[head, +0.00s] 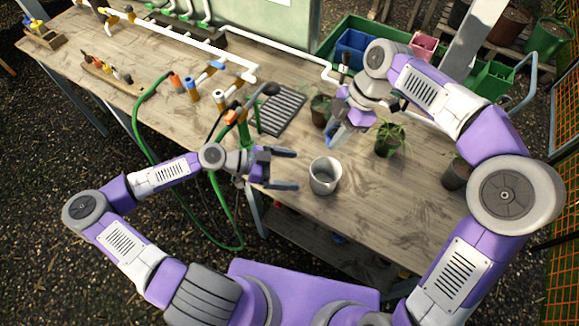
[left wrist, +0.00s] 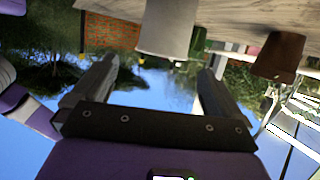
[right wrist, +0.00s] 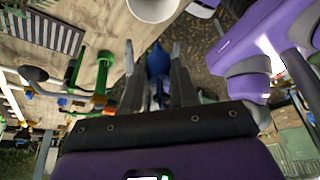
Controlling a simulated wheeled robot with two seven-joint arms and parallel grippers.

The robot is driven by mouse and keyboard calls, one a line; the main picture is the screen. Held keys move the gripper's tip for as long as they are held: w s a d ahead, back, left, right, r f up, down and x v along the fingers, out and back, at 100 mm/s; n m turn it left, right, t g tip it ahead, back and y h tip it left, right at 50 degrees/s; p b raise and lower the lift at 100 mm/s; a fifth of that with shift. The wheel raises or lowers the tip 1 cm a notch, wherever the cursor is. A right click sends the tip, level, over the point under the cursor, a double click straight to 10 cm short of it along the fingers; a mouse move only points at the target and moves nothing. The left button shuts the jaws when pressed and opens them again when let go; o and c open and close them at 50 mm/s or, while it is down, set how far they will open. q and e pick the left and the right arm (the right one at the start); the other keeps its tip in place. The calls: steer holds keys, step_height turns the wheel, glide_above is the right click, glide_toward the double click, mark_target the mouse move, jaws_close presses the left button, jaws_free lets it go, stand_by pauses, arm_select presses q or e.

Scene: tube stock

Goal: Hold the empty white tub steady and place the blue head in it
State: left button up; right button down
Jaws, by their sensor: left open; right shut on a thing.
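The white tub (head: 325,178) stands upright on the wooden bench near its front edge, and it looks empty. My left gripper (head: 293,170) is open, with its fingers pointing at the tub's left side. In the left wrist view the tub (left wrist: 165,38) lies ahead between the two fingers, which do not appear to grip it. My right gripper (head: 337,126) is shut on the blue head (head: 333,136), above the bench behind the tub. In the right wrist view the blue head (right wrist: 157,62) shows between the fingers, and the tub's rim (right wrist: 153,8) is at the top edge.
Potted plants (head: 390,139) stand right of the tub, with a brown pot (head: 456,173) farther right. A black slotted tray (head: 283,110), a green hose (head: 137,120) and pipe fittings (head: 220,95) lie to the left. Bare bench surrounds the tub's front and right.

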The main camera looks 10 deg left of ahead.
arm_select(q)
glide_toward(337, 175)
steer(key=x, duration=0.5)
steer(key=shift+d, duration=0.5)
steer(key=shift+r, duration=0.1)
steer(key=c, duration=0.7)
arm_select(e)
glide_above(329, 162)
steer(key=s, duration=0.4)
steer(key=shift+w+a+f, duration=0.1)
steer(key=shift+f, duration=3.1)
steer(key=shift+w+f, duration=0.1)
steer(key=shift+f, duration=3.05)
steer(key=c, duration=0.8)
jaws_free()
